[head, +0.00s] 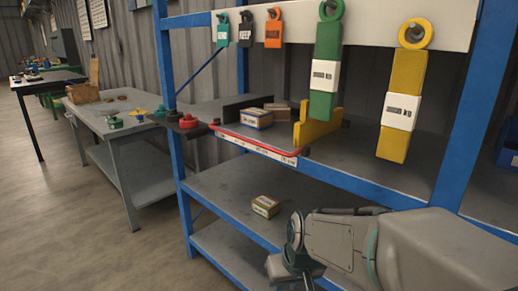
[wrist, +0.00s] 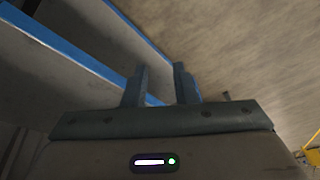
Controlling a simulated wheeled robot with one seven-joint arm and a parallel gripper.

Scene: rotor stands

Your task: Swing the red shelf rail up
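The red shelf rail (head: 255,143) runs along the front edge of the blue rack's middle shelf in the head view. It lies low, just above a white label strip, with its bent left end near the left post. Boxes and a yellow bracket stand behind it. My gripper's fingers (wrist: 160,78) show in the wrist view, apart with nothing between them. In the head view my arm reaches in from the lower right, with its wrist below and in front of the rail, clear of it. The fingertips cannot be made out there. The rail cannot be made out in the wrist view.
Blue posts (head: 168,110) frame the rack. A small box (head: 265,206) lies on the lower shelf. Green (head: 325,70) and yellow (head: 402,100) hanging tags dangle above the middle shelf. A grey workbench (head: 120,123) stands at left. The floor before it is clear.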

